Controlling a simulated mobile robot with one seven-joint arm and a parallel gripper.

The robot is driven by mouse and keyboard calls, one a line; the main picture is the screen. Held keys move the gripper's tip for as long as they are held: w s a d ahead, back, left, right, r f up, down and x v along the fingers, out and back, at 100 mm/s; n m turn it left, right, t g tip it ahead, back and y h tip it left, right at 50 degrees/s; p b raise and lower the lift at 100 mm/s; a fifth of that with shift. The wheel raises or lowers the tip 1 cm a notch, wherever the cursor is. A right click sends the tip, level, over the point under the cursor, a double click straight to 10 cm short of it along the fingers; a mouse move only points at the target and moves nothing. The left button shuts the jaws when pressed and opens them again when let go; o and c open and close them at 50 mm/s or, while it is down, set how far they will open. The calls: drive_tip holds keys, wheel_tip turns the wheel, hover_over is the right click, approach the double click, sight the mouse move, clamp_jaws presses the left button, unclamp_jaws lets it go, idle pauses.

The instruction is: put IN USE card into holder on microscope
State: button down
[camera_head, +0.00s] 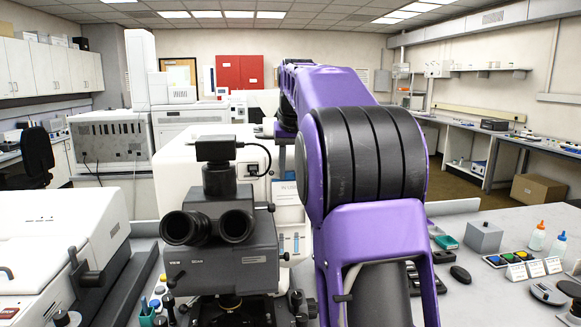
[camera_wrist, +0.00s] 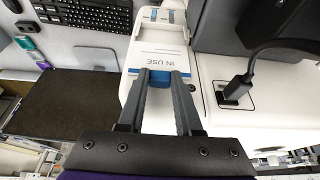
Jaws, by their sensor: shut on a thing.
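The white IN USE card (camera_wrist: 161,60) has a blue end between my fingertips in the wrist view. Its lettering is upside down there. My gripper (camera_wrist: 162,78) is shut on that blue end. The card also shows in the head view (camera_head: 286,188), upright left of my arm. The pale holder (camera_wrist: 163,30) with two small blue marks lies directly beyond the card on the microscope's side. The holder also shows in the head view (camera_head: 291,240). I cannot tell how far the card sits inside it. The microscope (camera_head: 220,240) has black eyepieces. My gripper is hidden behind my arm in the head view.
A black cable (camera_wrist: 250,70) plugs into the white microscope housing beside the card. A keyboard (camera_wrist: 95,12) is on the bench. Several small white tent cards (camera_head: 533,268), bottles (camera_head: 537,237) and a grey box (camera_head: 483,237) stand on the right bench.

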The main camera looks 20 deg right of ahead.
drive_tip(key=shift+f+b, duration=1.5)
drive_tip(key=shift+f, duration=1)
drive_tip(key=shift+s, duration=0.1)
drive_tip(key=shift+f, duration=0.2)
drive_tip(key=shift+c, duration=0.6)
unclamp_jaws()
drive_tip(key=p+v, duration=0.4)
drive_tip(key=v, duration=0.3)
drive_tip(key=shift+p, duration=0.4)
